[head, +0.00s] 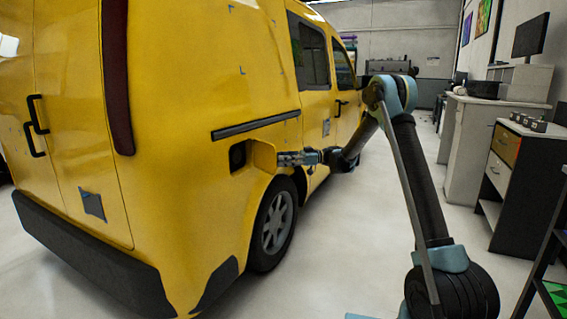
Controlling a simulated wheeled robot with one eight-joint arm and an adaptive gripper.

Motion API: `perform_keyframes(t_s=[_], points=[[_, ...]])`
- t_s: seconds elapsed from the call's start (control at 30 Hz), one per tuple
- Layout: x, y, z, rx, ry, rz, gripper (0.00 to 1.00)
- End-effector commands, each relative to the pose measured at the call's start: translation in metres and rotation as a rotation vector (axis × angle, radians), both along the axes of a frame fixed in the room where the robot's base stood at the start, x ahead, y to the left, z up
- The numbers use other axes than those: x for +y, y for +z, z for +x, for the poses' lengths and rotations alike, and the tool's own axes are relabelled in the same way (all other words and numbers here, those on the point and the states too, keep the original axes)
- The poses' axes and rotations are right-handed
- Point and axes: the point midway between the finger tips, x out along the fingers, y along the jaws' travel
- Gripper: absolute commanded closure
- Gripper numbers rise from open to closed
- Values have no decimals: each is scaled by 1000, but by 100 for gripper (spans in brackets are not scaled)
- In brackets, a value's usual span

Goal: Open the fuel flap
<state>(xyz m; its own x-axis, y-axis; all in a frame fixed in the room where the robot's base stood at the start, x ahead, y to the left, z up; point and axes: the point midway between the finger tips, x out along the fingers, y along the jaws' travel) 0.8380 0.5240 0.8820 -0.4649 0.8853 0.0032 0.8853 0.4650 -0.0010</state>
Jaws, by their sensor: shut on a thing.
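The yellow van (195,115) stands at the left and centre of the head view. Its fuel flap (264,157) stands swung out from the side panel, with its free edge to the right. The dark square filler recess (238,156) shows to the left of the flap. My gripper (283,158) is at the flap's free right edge, shut on it. The fingers are small in this view, and the exact contact is hard to make out. My arm reaches in from the right.
The van's rear wheel (275,226) is just below the flap, and a black side rail (255,124) runs above it. A drawer cabinet (523,165) and a white counter (468,130) line the right side. The pale floor between van and cabinets is mostly clear.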

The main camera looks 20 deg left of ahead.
Motion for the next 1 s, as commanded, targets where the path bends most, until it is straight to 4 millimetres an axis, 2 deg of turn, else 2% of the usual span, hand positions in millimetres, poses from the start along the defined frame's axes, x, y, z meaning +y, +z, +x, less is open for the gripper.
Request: perform_keyframes(t_s=[0.4,0.53,0.67,1.0], points=[[-1,0,1,0,-5,0,73],[-7,0,5,0,-5,-1,73],[-23,0,13,0,-6,-1,73],[-80,-1,43,0,-5,0,73]])
